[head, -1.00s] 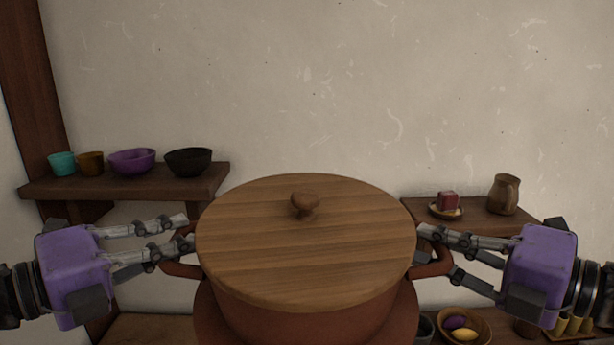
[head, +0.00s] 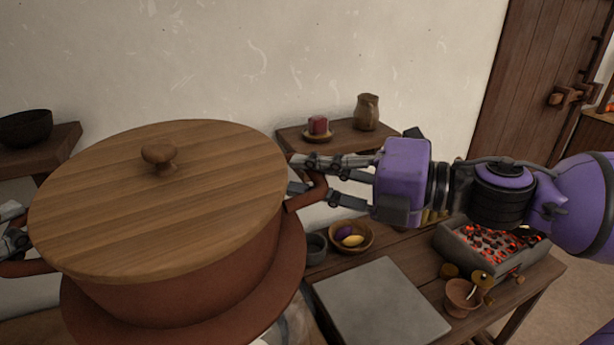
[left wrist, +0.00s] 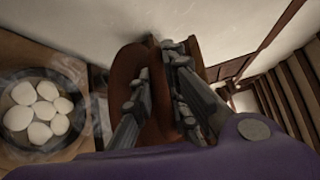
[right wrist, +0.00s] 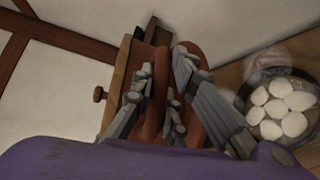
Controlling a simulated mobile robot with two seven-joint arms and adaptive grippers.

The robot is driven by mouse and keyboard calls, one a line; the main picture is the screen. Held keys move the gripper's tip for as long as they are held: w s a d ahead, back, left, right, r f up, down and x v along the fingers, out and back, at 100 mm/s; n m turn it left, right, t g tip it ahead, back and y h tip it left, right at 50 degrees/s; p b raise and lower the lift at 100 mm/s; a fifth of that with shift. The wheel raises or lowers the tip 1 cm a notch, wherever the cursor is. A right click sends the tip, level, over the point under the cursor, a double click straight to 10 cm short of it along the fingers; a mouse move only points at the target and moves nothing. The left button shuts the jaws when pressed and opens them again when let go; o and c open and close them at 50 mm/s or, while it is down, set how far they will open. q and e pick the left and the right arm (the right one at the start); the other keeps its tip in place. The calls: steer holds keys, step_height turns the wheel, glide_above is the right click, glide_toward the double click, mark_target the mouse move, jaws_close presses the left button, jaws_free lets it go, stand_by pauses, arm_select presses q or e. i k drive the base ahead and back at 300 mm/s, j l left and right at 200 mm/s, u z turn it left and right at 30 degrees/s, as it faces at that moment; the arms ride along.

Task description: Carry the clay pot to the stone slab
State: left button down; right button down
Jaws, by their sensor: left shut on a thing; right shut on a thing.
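The reddish-brown clay pot (head: 190,290) with a wooden, knobbed lid (head: 200,190) fills the left of the head view. My right gripper (head: 312,176) is shut on the pot's right handle, which also shows in the right wrist view (right wrist: 155,95). My left gripper (head: 14,235), partly cut off at the left edge, is shut on the other handle; the left wrist view shows its fingers (left wrist: 160,95) around it. The lid looks roughly level. The grey stone slab (head: 380,305) lies on the wooden table, right of the pot; its visible top is bare.
A brazier with glowing coals (head: 490,245) and a small clay bowl (head: 462,297) stand right of the slab. A bowl of colored items (head: 365,245) and a grey cup (head: 315,250) are behind it. A steaming pan with white pieces (left wrist: 15,95) is below.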

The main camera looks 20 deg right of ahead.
mark_target(385, 310)
steer(key=k+l, duration=0.25)
steer(key=l, duration=0.15)
steer(key=k+l, duration=0.25)
steer(key=l, duration=0.15)
steer(key=k+l, duration=0.25)
steer(key=l, duration=0.15)
steer(key=k+l, duration=0.2)
steer(key=l, duration=0.2)
steer(key=k+l, duration=0.25)
steer(key=l, duration=0.15)
